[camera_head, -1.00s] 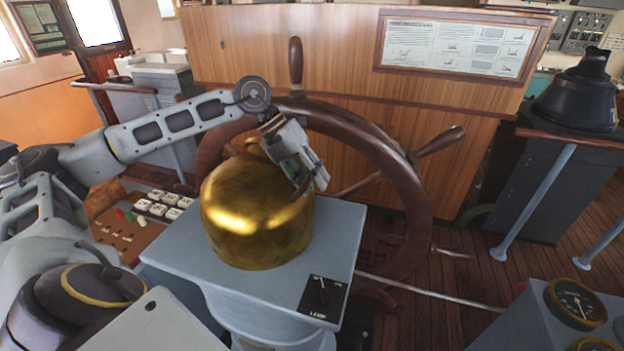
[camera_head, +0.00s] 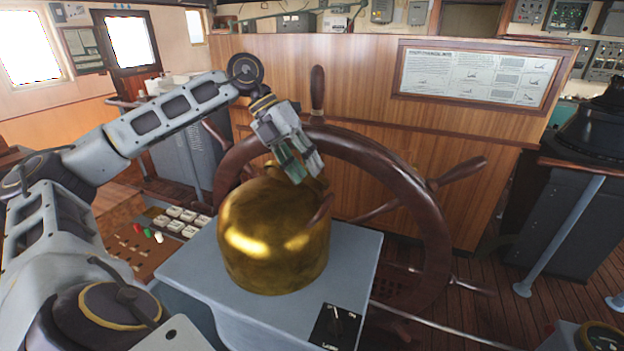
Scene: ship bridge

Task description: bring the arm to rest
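My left arm comes in from the left and bends down at the wrist. My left gripper (camera_head: 303,176) points down in front of the wooden ship's wheel (camera_head: 436,230), over the right part of the top of the brass dome (camera_head: 272,240). Its fingers look close together, but the angle does not show whether they are open or shut. I see nothing held in it. I cannot tell whether the fingertips touch the dome. My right gripper is not in view.
The dome sits on a grey pedestal (camera_head: 205,290) with a black lever plate (camera_head: 335,327). A button panel (camera_head: 170,225) is at the left. A wooden partition (camera_head: 270,75) with a framed chart (camera_head: 475,75) stands behind the wheel. A dark instrument stand (camera_head: 570,205) is at the right.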

